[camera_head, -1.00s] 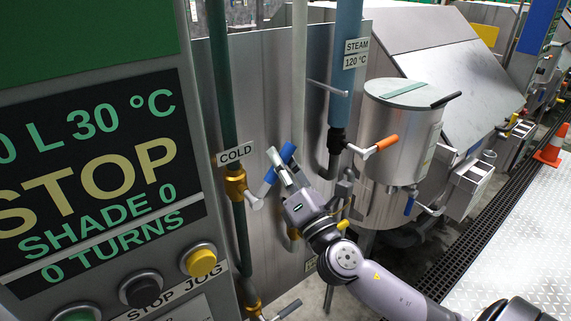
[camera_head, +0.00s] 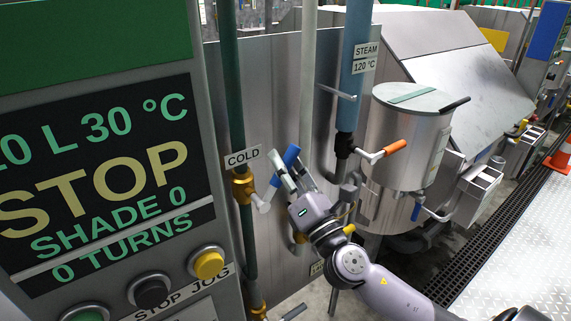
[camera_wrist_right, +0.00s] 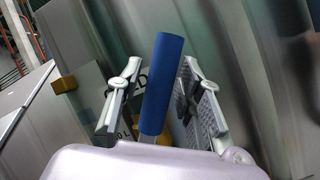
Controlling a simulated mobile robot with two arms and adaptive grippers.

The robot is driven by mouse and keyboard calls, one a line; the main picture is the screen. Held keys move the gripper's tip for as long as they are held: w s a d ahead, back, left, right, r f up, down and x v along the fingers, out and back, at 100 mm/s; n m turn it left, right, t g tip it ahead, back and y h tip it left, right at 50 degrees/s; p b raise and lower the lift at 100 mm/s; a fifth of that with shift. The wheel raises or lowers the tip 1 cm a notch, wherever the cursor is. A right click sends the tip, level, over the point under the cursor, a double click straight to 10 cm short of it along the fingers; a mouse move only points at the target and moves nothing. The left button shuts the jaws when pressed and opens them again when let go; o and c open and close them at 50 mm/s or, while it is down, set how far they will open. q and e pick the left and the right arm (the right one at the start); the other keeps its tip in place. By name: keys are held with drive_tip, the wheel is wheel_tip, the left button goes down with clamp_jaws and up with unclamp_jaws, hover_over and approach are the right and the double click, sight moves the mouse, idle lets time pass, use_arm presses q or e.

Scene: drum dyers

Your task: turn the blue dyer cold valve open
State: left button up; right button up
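The cold valve has a brass body (camera_head: 242,188) on a dark green pipe, beside the COLD label (camera_head: 242,157). Its lever has a blue handle (camera_head: 291,155) that slants up to the right from a pale hub. My right gripper (camera_head: 293,170) is at the handle with its fingers spread. In the right wrist view the blue handle (camera_wrist_right: 163,85) stands between the two open fingers of the right gripper (camera_wrist_right: 153,98). Gaps show on both sides, so the fingers do not look closed on it. My left gripper is not in view.
A control panel (camera_head: 100,180) with buttons fills the left. A steam valve with an orange handle (camera_head: 395,147) and a metal tank (camera_head: 405,140) are right of the gripper. A vertical pale pipe (camera_head: 307,80) runs close behind the handle. Open floor (camera_head: 510,240) lies at right.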

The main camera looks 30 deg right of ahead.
drive_tip(key=shift+o, duration=0.4)
drive_tip(key=shift+s, duration=0.1)
drive_tip(key=v, duration=1.2)
idle(0.3)
